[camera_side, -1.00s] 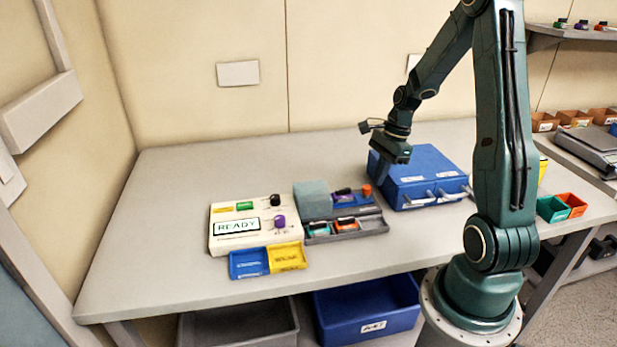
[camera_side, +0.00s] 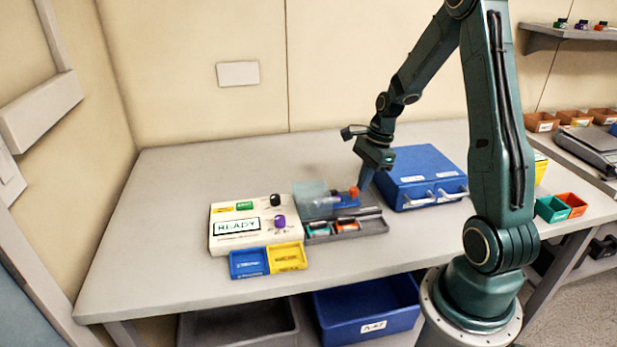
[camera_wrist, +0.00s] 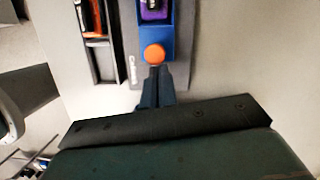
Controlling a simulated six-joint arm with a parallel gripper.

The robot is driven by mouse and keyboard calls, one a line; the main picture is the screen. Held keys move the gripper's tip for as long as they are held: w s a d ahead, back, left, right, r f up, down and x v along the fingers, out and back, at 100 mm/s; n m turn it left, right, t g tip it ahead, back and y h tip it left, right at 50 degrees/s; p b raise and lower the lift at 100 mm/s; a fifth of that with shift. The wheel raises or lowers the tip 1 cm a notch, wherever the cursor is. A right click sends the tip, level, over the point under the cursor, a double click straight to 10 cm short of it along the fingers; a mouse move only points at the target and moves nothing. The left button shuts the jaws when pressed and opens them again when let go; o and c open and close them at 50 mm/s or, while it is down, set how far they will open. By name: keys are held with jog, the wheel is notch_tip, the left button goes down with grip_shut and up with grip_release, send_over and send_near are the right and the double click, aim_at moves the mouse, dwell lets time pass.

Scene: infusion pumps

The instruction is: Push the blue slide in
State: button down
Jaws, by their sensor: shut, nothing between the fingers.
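The blue slide (camera_side: 347,202) lies in the grey tray unit on the table, its left part under or behind a pale translucent cover (camera_side: 312,206). An orange knob (camera_side: 353,192) stands at its right end. In the wrist view the blue slide (camera_wrist: 142,42) carries a purple item (camera_wrist: 153,10), with the orange knob (camera_wrist: 154,54) at its near end. My gripper (camera_side: 363,191) is shut and empty, pointing down at the knob's right side. In the wrist view its fingertips (camera_wrist: 154,72) are right against or very close to the knob; contact is not clear.
A grey rack (camera_side: 345,226) with orange and green items lies before the slide. The table's left side is clear.

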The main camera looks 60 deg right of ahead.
aim_at(341, 197)
jog(key=shift+w+a, duration=1.7)
jog(key=shift+a, duration=0.05)
jog(key=shift+r, duration=0.2)
jog(key=v, duration=0.9)
jog(key=shift+s+d+r, duration=0.2)
jog(key=shift+r, duration=0.15)
jog(key=shift+r, duration=0.1)
